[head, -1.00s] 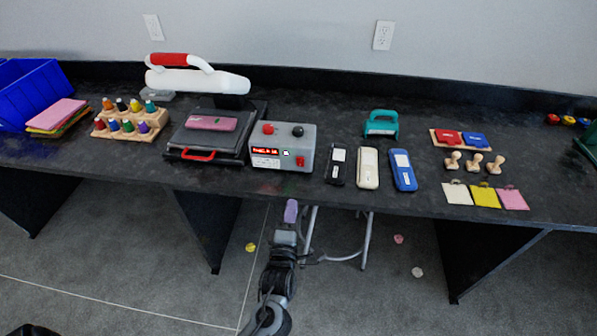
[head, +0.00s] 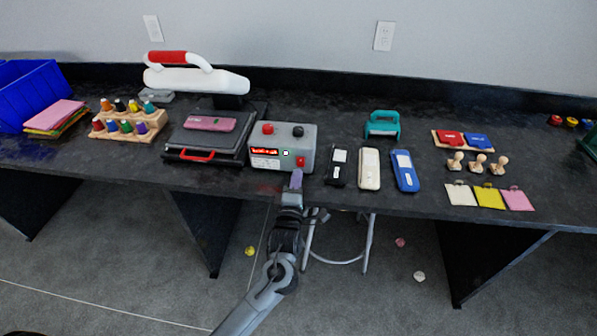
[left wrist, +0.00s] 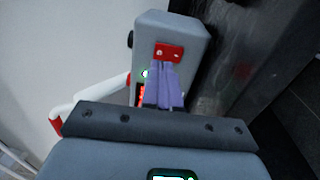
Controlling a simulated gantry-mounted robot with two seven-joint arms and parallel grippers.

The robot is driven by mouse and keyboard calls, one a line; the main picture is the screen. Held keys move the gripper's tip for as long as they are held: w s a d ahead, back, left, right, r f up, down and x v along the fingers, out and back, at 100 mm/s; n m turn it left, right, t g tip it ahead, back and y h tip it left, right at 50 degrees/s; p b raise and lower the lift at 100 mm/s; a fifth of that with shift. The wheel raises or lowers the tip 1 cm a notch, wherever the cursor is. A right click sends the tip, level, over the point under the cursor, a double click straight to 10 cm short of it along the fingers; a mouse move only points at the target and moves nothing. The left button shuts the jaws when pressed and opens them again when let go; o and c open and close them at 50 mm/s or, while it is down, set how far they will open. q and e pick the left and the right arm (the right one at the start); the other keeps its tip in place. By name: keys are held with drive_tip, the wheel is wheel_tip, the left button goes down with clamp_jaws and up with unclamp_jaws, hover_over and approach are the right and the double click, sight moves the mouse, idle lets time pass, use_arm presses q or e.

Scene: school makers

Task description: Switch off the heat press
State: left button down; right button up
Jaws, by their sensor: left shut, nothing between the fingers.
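The heat press (head: 200,80) stands at the back left, with a white arm and red handle above a dark base. Its grey control box (head: 268,138) is just right of it, with a lit red display (head: 264,152), a small green-white light (head: 286,153) and a red switch (head: 300,161) at the lower right of its front. My left gripper (head: 296,177) is shut and empty, with purple fingers just in front of and below the switch. In the left wrist view the fingers (left wrist: 163,72) point at the red switch (left wrist: 169,51). Whether they touch it, I cannot tell.
A pink item (head: 210,124) lies on the press base. Right of the box lie a black (head: 337,165), a cream (head: 369,168) and a blue (head: 405,170) device. A bottle rack (head: 125,125) stands left. A stool (head: 340,235) is under the table.

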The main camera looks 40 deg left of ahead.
sight(300, 161)
use_arm(q)
drive_tip(key=shift+b+x, duration=0.4)
drive_tip(key=shift+x, duration=1.45)
